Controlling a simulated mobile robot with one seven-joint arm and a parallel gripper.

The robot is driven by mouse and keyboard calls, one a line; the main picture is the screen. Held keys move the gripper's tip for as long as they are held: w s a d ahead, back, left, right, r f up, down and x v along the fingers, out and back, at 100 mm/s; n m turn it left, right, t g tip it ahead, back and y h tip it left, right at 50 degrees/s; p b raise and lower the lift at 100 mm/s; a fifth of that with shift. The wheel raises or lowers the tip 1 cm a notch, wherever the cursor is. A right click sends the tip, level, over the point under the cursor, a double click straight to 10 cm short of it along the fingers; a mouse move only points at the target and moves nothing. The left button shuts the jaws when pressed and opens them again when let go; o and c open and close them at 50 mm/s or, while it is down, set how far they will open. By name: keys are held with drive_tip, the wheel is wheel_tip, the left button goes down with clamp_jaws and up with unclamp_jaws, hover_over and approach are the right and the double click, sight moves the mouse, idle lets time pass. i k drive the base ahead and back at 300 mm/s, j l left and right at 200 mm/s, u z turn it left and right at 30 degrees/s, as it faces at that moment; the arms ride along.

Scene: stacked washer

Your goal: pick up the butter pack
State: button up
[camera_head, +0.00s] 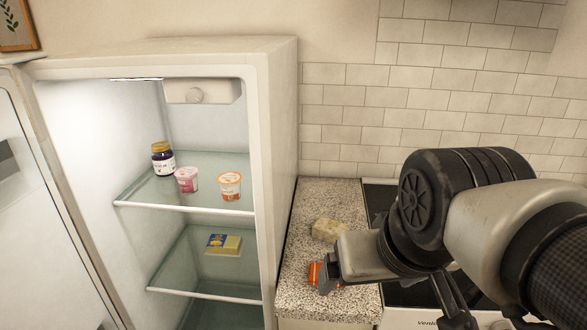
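The butter pack (223,243) is a small yellow and blue box. It lies on the lower glass shelf inside the open fridge. My gripper (322,275) is over the speckled countertop to the right of the fridge, outside it and well apart from the butter pack. An orange and dark piece shows at its end. My arm links hide part of the gripper, and I cannot tell whether its fingers are open or shut.
The fridge (278,130) stands open, its door (35,190) at the left. A dark jar (163,160), a pink cup (186,180) and an orange-white cup (229,187) stand on the upper shelf. A beige block (327,230) sits on the countertop (345,198) near my gripper.

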sight(327, 230)
drive_tip(key=i+j+z, duration=0.1)
drive_tip(key=j+z, duration=0.65)
drive_tip(key=j, duration=0.3)
